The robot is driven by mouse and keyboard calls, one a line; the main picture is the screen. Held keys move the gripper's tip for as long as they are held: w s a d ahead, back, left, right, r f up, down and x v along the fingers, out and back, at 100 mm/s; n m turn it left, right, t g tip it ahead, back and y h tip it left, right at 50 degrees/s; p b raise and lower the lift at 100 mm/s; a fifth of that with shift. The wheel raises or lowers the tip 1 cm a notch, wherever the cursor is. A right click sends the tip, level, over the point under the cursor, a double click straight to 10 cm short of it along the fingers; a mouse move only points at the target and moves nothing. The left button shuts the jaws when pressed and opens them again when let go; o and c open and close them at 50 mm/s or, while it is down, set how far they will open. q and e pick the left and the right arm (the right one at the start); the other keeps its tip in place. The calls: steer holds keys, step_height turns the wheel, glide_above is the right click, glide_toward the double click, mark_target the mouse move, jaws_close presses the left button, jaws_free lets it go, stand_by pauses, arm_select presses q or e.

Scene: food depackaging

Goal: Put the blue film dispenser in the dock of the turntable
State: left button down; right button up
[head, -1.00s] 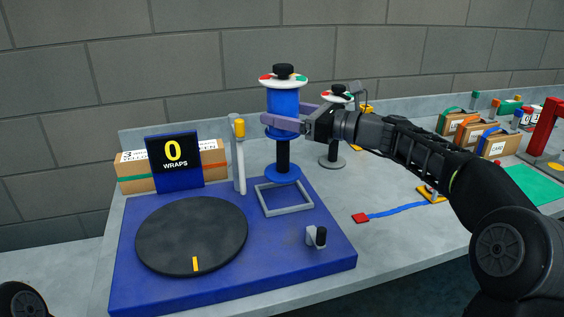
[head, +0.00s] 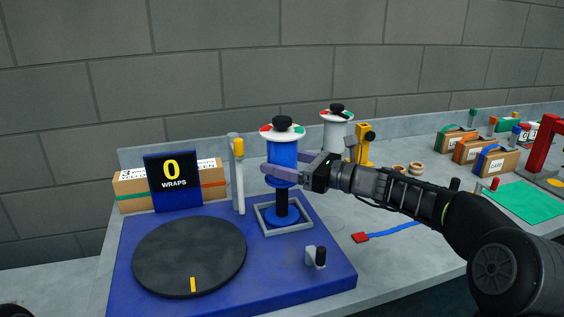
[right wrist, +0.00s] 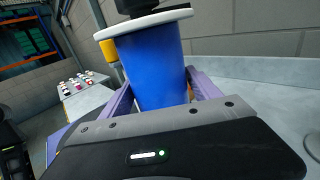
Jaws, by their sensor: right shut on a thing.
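The blue film dispenser (head: 283,153) has a blue roll, a white top disc with coloured marks, a black knob and a round blue base. My right gripper (head: 268,175) is shut around its roll, and the roll also fills the right wrist view (right wrist: 152,65). The dispenser is upright, its base inside the grey square frame of the dock (head: 262,231) or just above it; I cannot tell if it touches. The dock is on the blue turntable base (head: 290,285), right of the black turntable disc (head: 190,255). My left gripper is out of view.
A post with a yellow top (head: 238,175) stands left of the dispenser. A second, whitish dispenser (head: 336,130) and a yellow device (head: 363,147) stand behind. A counter sign (head: 173,180) reads 0 wraps.

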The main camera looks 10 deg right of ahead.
steer(key=shift+r, duration=0.15)
steer(key=shift+f, duration=0.2)
steer(key=o, duration=2)
steer(key=shift+c, duration=0.2)
steer(key=shift+r, duration=0.15)
steer(key=b+v, duration=0.2)
steer(key=v, duration=1)
steer(key=shift+a, duration=0.1)
